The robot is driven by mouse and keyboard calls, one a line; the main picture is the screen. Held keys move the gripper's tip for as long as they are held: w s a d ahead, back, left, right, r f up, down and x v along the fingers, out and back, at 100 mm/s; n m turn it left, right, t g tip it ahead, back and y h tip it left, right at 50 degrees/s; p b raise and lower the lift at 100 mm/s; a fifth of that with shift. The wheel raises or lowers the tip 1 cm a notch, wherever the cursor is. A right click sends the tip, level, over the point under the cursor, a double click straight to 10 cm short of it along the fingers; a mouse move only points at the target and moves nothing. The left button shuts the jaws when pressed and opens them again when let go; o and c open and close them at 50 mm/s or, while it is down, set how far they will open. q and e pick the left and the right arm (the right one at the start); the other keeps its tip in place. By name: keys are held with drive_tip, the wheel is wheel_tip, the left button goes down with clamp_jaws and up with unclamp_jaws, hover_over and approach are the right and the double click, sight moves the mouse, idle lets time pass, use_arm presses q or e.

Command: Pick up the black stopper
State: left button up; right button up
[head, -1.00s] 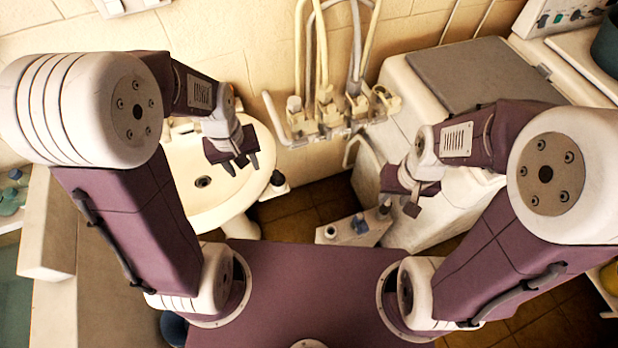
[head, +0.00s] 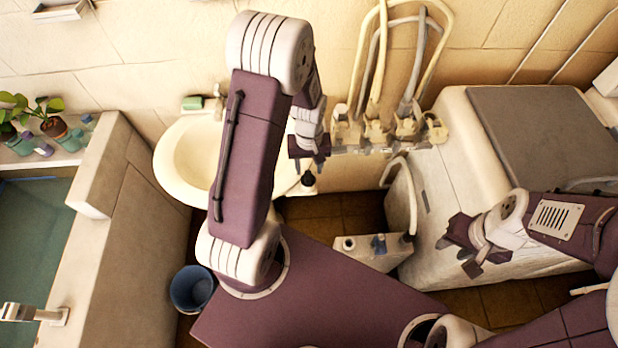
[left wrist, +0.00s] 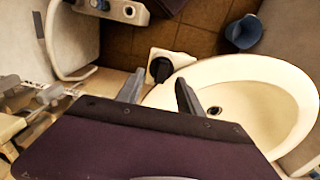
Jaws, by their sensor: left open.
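The black stopper (head: 308,180) is at the right side of the white washbasin (head: 172,165) in the head view. In the left wrist view the stopper (left wrist: 160,69) sits on a small pale square ledge (left wrist: 181,60) beside the basin rim. My left gripper (head: 308,166) is close to the stopper. In the left wrist view its two fingers (left wrist: 158,92) are apart, with the stopper beyond and between their tips. Nothing is between the fingers. My right gripper (head: 458,254) has its fingers apart and is empty, in front of the white machine.
Hoses and taps (head: 375,130) run along the wall to the right of the basin. A white machine with a grey lid (head: 540,120) stands at the right. A small pale box (head: 372,250) is in front of it. A blue bucket (head: 192,289) stands on the floor.

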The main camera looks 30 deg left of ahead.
sight(308, 175)
use_arm(q)
drive_tip(key=f, duration=0.3)
drive_tip(key=shift+s+a, duration=0.15)
drive_tip(key=shift+a, duration=0.15)
drive_tip(key=shift+d+f, duration=0.1)
drive_tip(key=shift+f, duration=0.25)
clamp_jaws()
